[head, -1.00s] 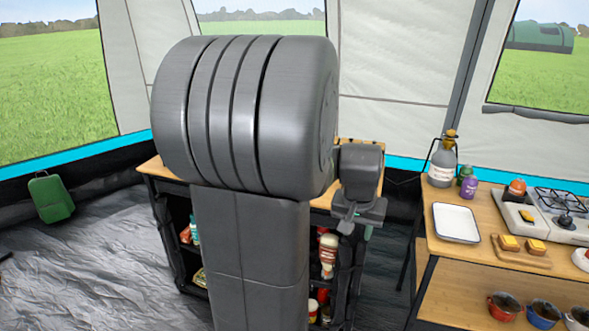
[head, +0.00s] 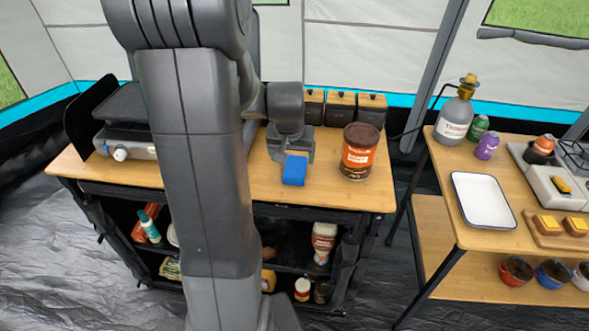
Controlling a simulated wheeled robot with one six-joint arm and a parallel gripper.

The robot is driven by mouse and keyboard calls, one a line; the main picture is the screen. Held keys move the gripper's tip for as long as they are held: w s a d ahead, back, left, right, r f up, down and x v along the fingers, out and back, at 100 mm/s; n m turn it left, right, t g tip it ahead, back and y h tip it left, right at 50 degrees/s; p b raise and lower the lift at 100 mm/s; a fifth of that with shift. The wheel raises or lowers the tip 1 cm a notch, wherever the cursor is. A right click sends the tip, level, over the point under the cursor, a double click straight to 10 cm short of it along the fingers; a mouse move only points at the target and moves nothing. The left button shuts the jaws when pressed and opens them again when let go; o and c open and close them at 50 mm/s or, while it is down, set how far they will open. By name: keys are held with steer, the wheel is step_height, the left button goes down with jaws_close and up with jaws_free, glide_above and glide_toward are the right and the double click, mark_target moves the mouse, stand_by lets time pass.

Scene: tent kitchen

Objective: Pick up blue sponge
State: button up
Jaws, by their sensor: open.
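The blue sponge (head: 294,171) lies on the wooden top of the kitchen unit (head: 345,198), left of a brown and orange can. My gripper (head: 290,152) is open just above and behind the sponge, pointing down at it. The fingers seem to be close to the sponge's far end; whether they touch it or straddle it, I cannot tell. Part of the sponge's far end is hidden by the gripper.
The can (head: 360,152) stands close on the right. Several dark canisters with wooden lids (head: 341,108) stand behind. A grill (head: 127,118) is at the left. A second table holds a white tray (head: 482,200) and a gas bottle (head: 455,118).

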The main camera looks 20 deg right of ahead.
mark_target(295, 167)
steer(key=x, duration=0.4)
steer(key=shift+s+d, duration=0.15)
steer(key=shift+d, duration=0.15)
steer(key=shift+f+p, duration=0.3)
steer(key=shift+f, duration=0.05)
steer(key=shift+f+b, duration=0.25)
steer(key=shift+b, duration=0.1)
steer(key=c, duration=1.1)
steer(key=shift+r, duration=0.1)
